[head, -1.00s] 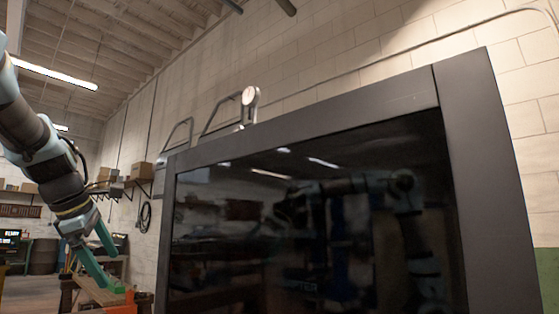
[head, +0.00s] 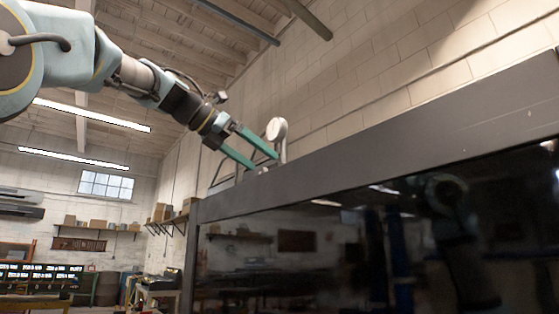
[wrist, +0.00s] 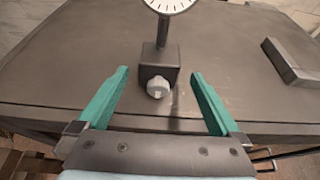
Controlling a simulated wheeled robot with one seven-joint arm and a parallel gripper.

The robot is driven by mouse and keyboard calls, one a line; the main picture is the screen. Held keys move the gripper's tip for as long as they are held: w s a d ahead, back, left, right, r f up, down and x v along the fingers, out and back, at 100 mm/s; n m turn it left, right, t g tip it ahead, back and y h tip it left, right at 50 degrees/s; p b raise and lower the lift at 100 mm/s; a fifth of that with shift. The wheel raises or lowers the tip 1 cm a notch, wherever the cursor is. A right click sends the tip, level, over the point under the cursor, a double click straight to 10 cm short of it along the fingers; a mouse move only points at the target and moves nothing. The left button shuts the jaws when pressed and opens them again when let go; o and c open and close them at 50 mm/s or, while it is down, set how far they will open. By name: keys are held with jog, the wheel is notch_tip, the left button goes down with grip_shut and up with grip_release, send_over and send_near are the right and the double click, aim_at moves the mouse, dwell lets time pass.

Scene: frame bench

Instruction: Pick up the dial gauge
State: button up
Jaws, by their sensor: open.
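The dial gauge stands upright on top of a tall dark cabinet; its round pale dial (head: 276,129) shows above the cabinet's top edge in the head view. In the wrist view the dial gauge (wrist: 159,72) has a dark block base with a pale knob, a post and a white dial cut off by the top edge. My gripper (head: 266,161) has green fingers and is open. In the wrist view the open gripper (wrist: 158,76) has one finger to each side of the base, apart from it, with the tips about level with the block.
The dark cabinet (head: 330,147) has a glossy black front that reflects the room. A dark bar-shaped piece (wrist: 290,62) lies on its top to the right of the gauge. Shelves with boxes (head: 103,226) are on the far walls.

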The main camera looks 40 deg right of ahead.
aim_at(274, 166)
jog(key=shift+d+p, duration=0.4)
jog(key=shift+d, duration=0.25)
jog(key=p+x, duration=0.1)
jog(key=x, duration=0.2)
jog(key=shift+d+p, duration=0.3)
jog(key=shift+d+f, duration=0.15)
jog(key=shift+d, duration=0.2)
grip_shut()
